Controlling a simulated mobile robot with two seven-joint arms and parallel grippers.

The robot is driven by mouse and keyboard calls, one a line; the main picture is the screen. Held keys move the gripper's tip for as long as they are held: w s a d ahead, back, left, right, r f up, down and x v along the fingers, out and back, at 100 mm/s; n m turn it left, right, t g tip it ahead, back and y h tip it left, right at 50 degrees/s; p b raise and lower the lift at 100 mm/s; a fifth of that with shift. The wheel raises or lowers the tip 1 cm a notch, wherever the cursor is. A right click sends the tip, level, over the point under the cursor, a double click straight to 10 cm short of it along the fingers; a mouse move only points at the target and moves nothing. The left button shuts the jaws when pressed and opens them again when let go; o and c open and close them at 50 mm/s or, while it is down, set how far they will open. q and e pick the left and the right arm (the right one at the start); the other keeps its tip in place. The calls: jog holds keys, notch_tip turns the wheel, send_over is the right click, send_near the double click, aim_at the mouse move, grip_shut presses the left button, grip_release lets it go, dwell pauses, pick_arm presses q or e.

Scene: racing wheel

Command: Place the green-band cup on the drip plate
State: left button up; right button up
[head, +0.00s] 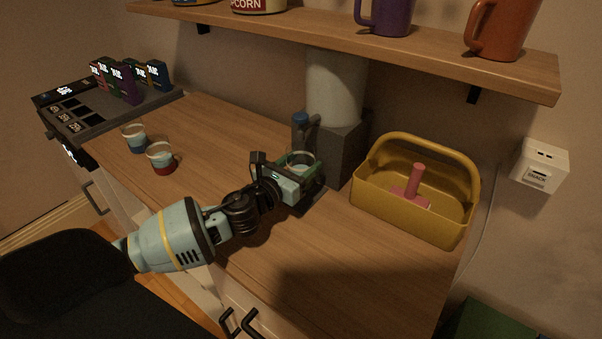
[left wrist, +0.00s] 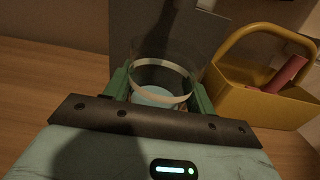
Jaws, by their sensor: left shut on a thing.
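A clear cup (head: 301,159) with a pale rim is held between the fingers of my left gripper (head: 303,170), in front of the grey dispenser (head: 349,150). The cup also shows in the left wrist view (left wrist: 160,78), between two green fingers (left wrist: 160,95). The fingers cover its sides, so its band is mostly hidden. A dark drip plate (head: 307,206) shows partly below the gripper at the dispenser's foot. I cannot tell whether the cup touches it. My right gripper is not in view.
A blue-band cup (head: 134,139) and a red-band cup (head: 161,160) stand on the counter at left. A yellow caddy (head: 405,214) with a pink-handled item (head: 411,187) stands right of the dispenser. A wooden shelf (head: 330,38) with mugs overhangs the back. The front counter is clear.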

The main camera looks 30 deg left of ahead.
aim_at(300, 174)
pick_arm(q)
notch_tip(300, 174, down, 3)
jog(key=shift+r+b, duration=0.1)
jog(key=shift+b, duration=0.2)
jog(key=o, duration=1.1)
